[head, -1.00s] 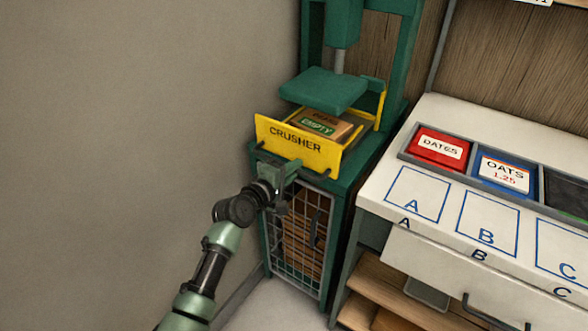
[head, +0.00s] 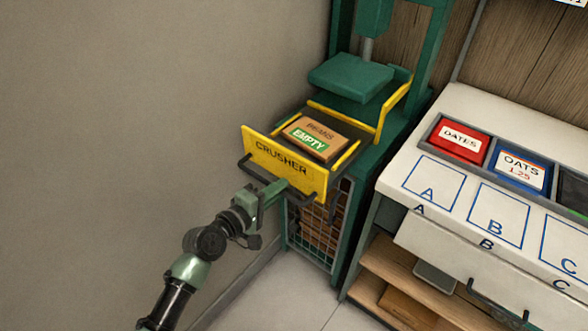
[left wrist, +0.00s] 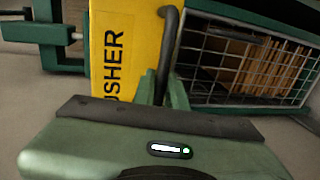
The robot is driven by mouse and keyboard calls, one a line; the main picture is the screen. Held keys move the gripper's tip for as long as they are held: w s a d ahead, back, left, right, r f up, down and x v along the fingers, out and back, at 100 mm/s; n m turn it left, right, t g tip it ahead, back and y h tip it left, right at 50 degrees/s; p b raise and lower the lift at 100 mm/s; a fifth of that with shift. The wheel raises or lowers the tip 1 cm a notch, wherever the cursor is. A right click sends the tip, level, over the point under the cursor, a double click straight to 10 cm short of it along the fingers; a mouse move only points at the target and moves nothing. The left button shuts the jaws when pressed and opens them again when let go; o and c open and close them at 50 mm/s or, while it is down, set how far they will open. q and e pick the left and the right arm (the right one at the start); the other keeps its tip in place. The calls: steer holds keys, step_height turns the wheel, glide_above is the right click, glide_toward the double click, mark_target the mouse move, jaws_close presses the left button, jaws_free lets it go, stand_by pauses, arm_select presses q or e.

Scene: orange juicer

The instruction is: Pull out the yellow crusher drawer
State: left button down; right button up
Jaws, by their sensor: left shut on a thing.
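The yellow crusher drawer (head: 283,162) stands pulled out from under the green press plate (head: 350,77). Its front panel reads CRUSHER, and a brown box (head: 317,137) labelled BEANS and EMPTY lies inside it. My left gripper (head: 279,189) is shut on the dark handle bar (head: 246,168) of the drawer. In the left wrist view the fingers (left wrist: 160,88) close on the handle (left wrist: 172,35) beside the yellow front (left wrist: 121,45). My right gripper is not in view.
Below the drawer is a green cabinet with a mesh door (head: 318,235). A white counter (head: 405,182) stands on the right, with a red DATES bin (head: 460,139) and a blue OATS bin (head: 519,168). A bare wall (head: 120,100) is on the left.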

arm_select(q)
steer(key=f+v, duration=0.1)
steer(key=v, duration=0.5)
steer(key=shift+s+a, duration=0.2)
steer(key=shift+s, duration=0.1)
steer(key=shift+f, duration=0.1)
steer(key=c, duration=1.5)
jaws_free()
steer(key=shift+o, duration=0.2)
steer(key=b+v, duration=0.1)
steer(key=v, duration=0.6)
steer(key=shift+s+a, duration=0.25)
steer(key=shift+s, duration=0.05)
